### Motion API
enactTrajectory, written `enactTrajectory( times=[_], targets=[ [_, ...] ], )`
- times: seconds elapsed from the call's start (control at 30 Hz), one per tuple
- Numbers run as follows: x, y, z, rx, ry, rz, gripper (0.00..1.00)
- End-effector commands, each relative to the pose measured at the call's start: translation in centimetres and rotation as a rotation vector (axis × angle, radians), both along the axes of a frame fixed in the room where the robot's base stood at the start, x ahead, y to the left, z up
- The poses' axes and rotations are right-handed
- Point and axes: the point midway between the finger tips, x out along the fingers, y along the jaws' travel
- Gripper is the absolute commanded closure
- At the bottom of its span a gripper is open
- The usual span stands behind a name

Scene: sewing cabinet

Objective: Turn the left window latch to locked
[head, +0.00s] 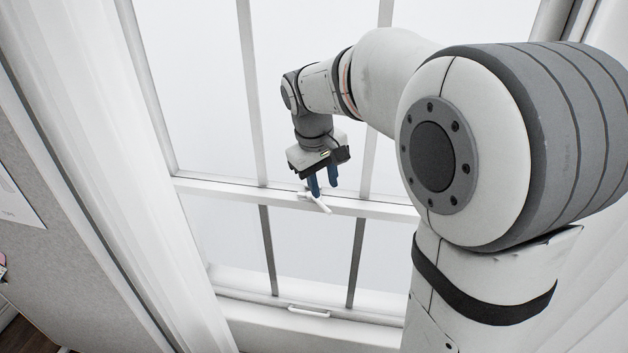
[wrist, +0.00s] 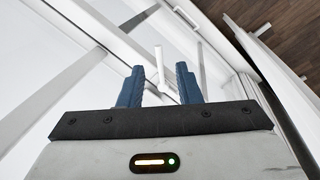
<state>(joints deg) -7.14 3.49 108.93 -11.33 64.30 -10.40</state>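A white window latch (head: 319,204) sits on the white middle rail of the window in the head view. Its lever angles down and to the right, out from the rail. My gripper (head: 322,188) reaches down from above, with its two blue fingers just over the latch. In the wrist view, my gripper (wrist: 160,72) is open, and the white latch lever (wrist: 159,64) shows between the fingertips with gaps on both sides. I cannot tell whether a finger touches it. Only this one latch is visible; my arm hides the right part of the rail.
The window's middle rail (head: 235,192) runs across behind the gripper, with thin vertical bars above and below. A white pull handle (head: 309,311) is on the lower sash. A white curtain (head: 125,200) hangs at left beside a grey panel (head: 60,230). Space in front of the rail looks clear.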

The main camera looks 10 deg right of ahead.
Motion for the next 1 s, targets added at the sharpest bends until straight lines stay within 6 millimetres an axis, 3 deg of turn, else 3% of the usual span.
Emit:
enactTrajectory(
  times=[0.17, 0.6, 1.0],
  targets=[
    [1.2, 0.1, -0.9, -0.014, 0.016, 0.019, 0.69],
    [1.6, -1.1, -7.0, -0.013, 0.014, 0.018, 0.69],
    [1.6, -1.3, -7.8, -0.013, 0.011, 0.016, 0.71]
  ],
)
